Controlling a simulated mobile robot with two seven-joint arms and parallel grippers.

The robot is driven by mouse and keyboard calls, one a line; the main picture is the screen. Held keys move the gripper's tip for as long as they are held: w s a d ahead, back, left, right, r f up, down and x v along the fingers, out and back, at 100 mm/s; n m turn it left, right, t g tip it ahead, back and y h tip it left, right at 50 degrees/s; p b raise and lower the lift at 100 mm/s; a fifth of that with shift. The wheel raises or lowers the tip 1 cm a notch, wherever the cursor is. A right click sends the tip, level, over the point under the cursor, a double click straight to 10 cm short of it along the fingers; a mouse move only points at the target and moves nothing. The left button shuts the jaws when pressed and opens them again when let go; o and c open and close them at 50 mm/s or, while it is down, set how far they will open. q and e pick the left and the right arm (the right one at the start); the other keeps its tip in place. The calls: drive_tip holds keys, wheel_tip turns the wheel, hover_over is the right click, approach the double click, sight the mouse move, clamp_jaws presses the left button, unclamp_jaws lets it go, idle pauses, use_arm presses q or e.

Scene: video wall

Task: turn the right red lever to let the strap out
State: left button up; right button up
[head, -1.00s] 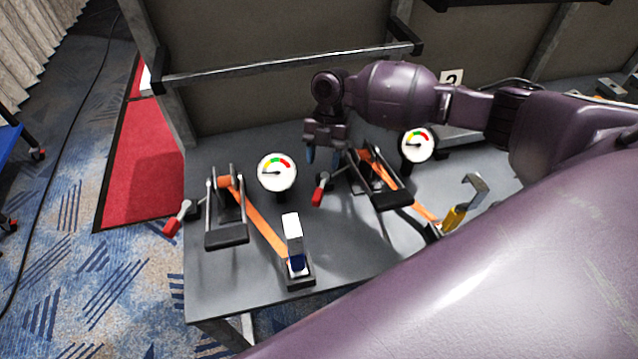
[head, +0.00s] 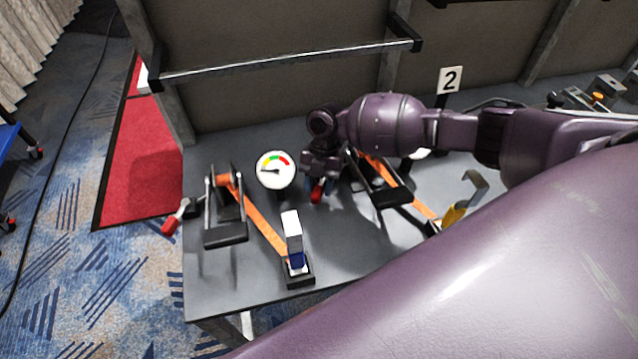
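The right red lever (head: 316,193) sticks out at the left side of the right ratchet (head: 388,196), which carries an orange strap (head: 411,201). The right gauge (head: 420,154) is mostly hidden behind my arm. My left gripper is not in view.
The left ratchet (head: 226,236) has its own red lever (head: 171,224), an orange strap and a gauge (head: 275,170). A white and blue hook piece (head: 292,240) stands at the front. A yellow-handled hook (head: 454,214) is at the right. Bare grey tabletop (head: 345,240) lies between.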

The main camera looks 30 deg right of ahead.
clamp_jaws()
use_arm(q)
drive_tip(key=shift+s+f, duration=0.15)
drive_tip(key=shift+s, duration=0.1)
